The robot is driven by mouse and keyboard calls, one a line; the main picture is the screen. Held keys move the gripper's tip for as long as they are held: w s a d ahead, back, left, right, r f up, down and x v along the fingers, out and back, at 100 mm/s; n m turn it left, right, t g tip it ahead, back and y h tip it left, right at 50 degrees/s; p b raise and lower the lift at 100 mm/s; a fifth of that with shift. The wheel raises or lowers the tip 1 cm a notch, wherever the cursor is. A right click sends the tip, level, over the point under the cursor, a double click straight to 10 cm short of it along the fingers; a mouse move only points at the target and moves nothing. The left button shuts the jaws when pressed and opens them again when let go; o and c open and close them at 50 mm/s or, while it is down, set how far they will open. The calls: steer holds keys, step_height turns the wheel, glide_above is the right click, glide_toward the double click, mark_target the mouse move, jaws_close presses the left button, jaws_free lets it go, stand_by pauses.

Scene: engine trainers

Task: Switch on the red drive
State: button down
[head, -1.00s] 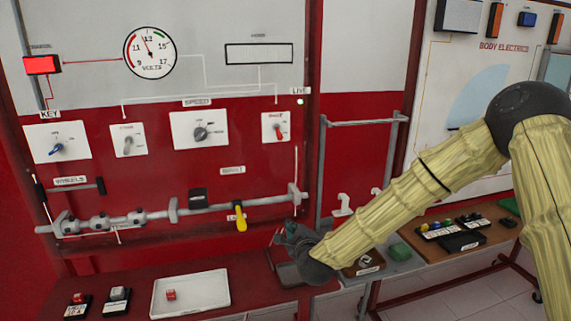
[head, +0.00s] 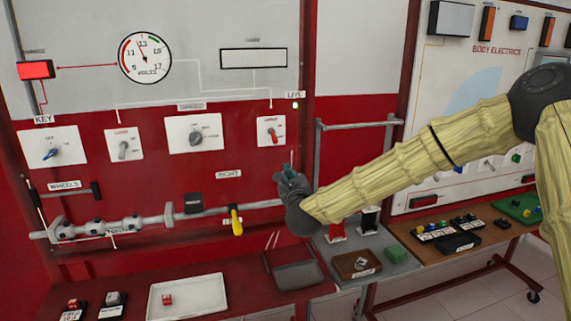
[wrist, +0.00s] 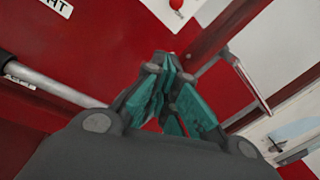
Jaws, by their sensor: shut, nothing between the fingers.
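In the wrist view a red knob (wrist: 177,4) on a white plate shows at the top edge, ahead of the fingers. My gripper (head: 290,171) is below and a little right of this switch, apart from it, pointing up toward the panel. Its teal fingers, also in the wrist view (wrist: 168,66), are together and empty.
A grey shaft (head: 125,226) with a yellow lever (head: 236,221) runs along the panel left of my gripper. A grey rail frame (head: 358,122) stands to the right. Below are a white tray (head: 205,309) and a grey tray (head: 298,277). Other knobs line the panel at left.

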mark_target(274, 137)
steer(key=w+p, duration=0.1)
steer(key=w, duration=0.2)
steer(key=w+p, duration=0.1)
steer(key=w, duration=0.2)
steer(key=w+a, duration=0.1)
steer(key=w, duration=0.2)
steer(key=shift+w+r+p, duration=0.1)
steer(key=shift+r+p, duration=0.15)
steer(key=shift+p, duration=0.15)
steer(key=shift+s+a+r+p, duration=0.25)
steer(key=shift+s+r+p, duration=0.1)
steer(key=shift+r, duration=0.25)
steer(key=shift+s+a+r+p, duration=0.2)
steer(key=shift+a+r+p, duration=0.1)
steer(key=shift+r, duration=0.25)
steer(key=shift+s+a+r, duration=0.15)
steer(key=shift+s+r, duration=0.1)
steer(key=shift+r, duration=0.2)
steer(key=shift+p, duration=0.3)
